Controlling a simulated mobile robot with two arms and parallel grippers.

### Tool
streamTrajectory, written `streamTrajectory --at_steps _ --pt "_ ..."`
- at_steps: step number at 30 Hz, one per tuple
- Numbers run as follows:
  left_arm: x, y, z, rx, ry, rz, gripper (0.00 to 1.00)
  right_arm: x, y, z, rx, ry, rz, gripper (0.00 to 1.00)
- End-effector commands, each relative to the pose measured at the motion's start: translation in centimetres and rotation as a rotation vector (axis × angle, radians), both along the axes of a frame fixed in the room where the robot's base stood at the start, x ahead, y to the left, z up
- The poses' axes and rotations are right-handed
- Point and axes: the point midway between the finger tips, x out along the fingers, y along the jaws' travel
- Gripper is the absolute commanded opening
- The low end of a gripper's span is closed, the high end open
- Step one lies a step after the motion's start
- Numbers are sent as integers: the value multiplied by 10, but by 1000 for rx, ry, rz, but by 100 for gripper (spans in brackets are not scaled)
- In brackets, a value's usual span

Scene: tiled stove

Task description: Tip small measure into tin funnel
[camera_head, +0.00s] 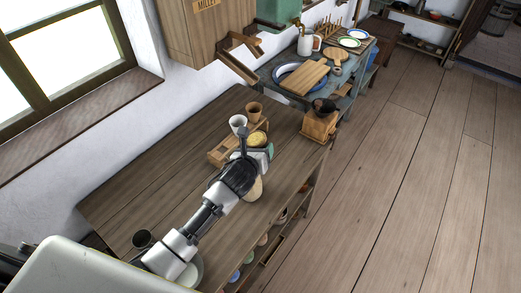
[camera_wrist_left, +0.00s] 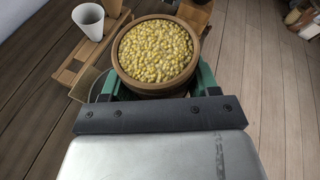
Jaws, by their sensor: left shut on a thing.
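My left gripper (camera_head: 258,151) is shut on a small round brown measure (camera_wrist_left: 123,68), holding it above the wooden bench. The measure is upright and heaped with yellow grain (camera_wrist_left: 155,50); the grain also shows in the head view (camera_head: 257,139). Green gripper fingers flank the measure in the left wrist view. A dark funnel-like vessel (camera_head: 323,106) sits in a wooden stand (camera_head: 318,127) at the bench's far right end, apart from the measure. I cannot tell for sure that it is the tin funnel. My right gripper is not in view.
A white cup (camera_head: 238,123) and a brown cup (camera_head: 254,111) stand on a low wooden rack (camera_head: 220,153) close to my left gripper. A wooden bin with a chute (camera_head: 239,68) hangs above. Boards and plates crowd the blue table (camera_head: 346,87). The bench's left part is mostly clear.

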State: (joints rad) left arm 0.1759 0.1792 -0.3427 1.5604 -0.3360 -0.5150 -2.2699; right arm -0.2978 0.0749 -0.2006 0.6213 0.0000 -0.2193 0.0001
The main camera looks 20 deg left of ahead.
Motion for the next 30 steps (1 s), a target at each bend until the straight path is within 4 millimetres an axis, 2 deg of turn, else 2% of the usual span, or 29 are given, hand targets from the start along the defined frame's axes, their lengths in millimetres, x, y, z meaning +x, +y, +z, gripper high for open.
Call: streamTrajectory --at_steps 1,2,12,22,30 --pt "2 3 6 -4 1 0 22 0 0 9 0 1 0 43" --pt "3 4 5 -8 -1 0 22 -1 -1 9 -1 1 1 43" --pt "3 2 1 -87 -20 -1 22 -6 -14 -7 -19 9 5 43" --pt "4 -2 4 -221 -47 -1 22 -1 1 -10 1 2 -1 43" --pt "4 -2 4 -241 -51 0 22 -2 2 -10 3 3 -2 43"
